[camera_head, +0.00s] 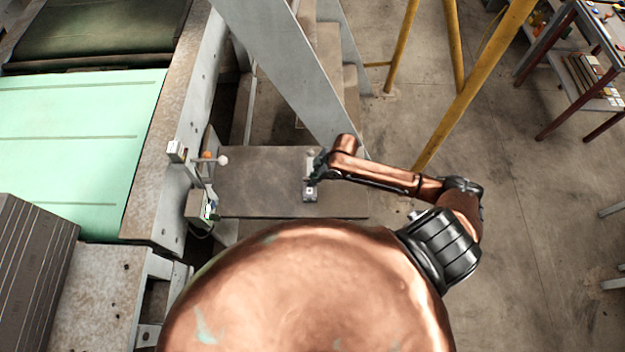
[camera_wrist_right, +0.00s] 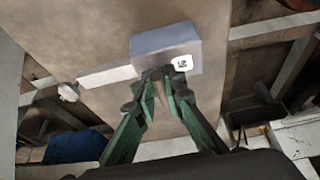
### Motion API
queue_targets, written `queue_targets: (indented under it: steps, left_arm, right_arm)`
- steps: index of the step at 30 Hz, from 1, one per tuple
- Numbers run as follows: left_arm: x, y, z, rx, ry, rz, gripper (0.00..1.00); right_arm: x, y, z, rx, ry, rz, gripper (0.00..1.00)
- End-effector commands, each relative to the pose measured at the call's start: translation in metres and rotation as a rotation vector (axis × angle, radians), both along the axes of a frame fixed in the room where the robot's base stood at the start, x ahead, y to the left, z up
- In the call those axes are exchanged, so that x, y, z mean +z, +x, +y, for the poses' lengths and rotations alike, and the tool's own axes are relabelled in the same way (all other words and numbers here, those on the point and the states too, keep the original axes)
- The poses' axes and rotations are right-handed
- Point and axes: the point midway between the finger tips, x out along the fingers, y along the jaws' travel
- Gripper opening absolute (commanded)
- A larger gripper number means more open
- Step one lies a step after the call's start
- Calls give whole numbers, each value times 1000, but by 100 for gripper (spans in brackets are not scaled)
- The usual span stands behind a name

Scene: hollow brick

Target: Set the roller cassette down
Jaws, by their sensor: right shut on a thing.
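The roller cassette (camera_head: 310,191) is a small grey block with a white label, over the brown metal plate (camera_head: 262,182). In the right wrist view the cassette (camera_wrist_right: 163,44) shows its grey face and dark-marked label, at the fingertips. My right gripper (camera_head: 314,176) reaches in from the right and is shut on the cassette. Its green fingers (camera_wrist_right: 160,76) come close together at the block's near edge and hide part of it. I cannot tell whether the cassette touches the plate. My left gripper is not in view.
A post with an orange knob and a white knob (camera_head: 223,160) and a control box (camera_head: 200,206) stand at the plate's left. A grey sloping beam (camera_head: 290,65) rises behind the plate. Yellow posts (camera_head: 468,90) stand at the right. The plate's left part is bare.

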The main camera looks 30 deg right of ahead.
Motion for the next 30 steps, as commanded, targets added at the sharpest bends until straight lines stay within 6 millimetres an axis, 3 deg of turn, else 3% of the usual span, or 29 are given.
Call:
queue_targets:
  steps: [8, 9, 16, 25, 30]
  left_arm:
    - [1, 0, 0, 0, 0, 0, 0]
    - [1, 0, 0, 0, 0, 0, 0]
    - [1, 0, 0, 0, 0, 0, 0]
    - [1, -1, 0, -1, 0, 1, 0]
    - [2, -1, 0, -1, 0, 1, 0]
  right_arm:
    - [-6, 1, 0, 1, -2, -5, 0]
    - [-7, 0, 0, 1, -1, -2, 11]
    - [-7, 0, 0, 1, -1, -2, 27]
    - [-5, 0, -1, 1, -2, -3, 27]
    - [11, -3, -7, 1, -3, -5, 27]
